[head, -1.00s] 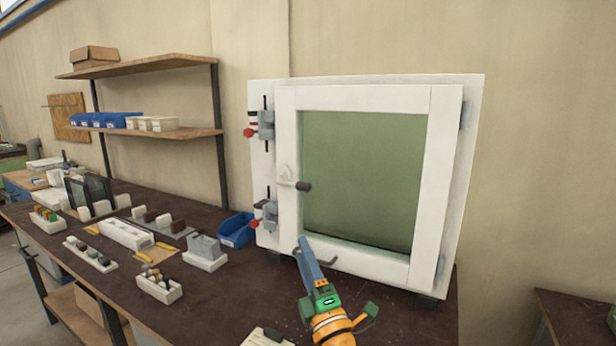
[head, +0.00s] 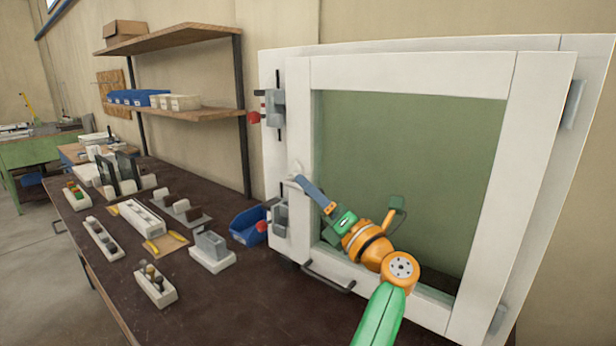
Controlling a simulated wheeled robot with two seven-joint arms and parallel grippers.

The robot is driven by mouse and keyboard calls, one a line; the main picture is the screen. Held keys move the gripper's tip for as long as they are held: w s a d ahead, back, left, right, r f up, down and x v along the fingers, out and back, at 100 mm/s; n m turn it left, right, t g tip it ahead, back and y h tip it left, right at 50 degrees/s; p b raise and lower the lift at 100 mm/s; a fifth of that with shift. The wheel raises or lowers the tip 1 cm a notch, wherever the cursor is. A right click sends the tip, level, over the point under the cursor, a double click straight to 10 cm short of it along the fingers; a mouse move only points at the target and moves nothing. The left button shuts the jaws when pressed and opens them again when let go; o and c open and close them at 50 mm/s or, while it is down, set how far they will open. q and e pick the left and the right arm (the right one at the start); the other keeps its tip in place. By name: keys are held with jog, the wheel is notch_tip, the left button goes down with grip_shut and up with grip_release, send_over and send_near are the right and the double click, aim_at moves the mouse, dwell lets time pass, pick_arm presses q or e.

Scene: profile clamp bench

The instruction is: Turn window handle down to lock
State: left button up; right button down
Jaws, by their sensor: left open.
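The white window (head: 410,68) stands upright on the bench with a green pane (head: 400,150). Its white handle (head: 295,167) is on the left side of the sash, and only its upper base shows. My left gripper (head: 301,182) reaches up from the lower right with its blue-grey fingers at the handle. The gripper is open, and its fingers cover the handle's lever, so I cannot tell whether they touch it or which way the lever now points. My right gripper is not in view.
Two grey clamps with red knobs sit on the left of the frame, an upper clamp (head: 273,107) and a lower clamp (head: 281,216). A blue bin (head: 249,226) and a grey block in a white holder (head: 211,246) stand left on the dark bench (head: 225,308).

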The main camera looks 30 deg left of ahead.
pick_arm(q)
jog(key=p+x, duration=0.1)
jog(key=x, duration=0.2)
jog(key=shift+s+r, duration=0.1)
jog(key=shift+w+a+f, duration=0.15)
jog(key=shift+w+f, duration=0.05)
jog(key=shift+w, duration=0.05)
jog(key=shift+s, duration=0.1)
grip_shut()
jog(key=shift+r, duration=0.1)
dwell(0.8)
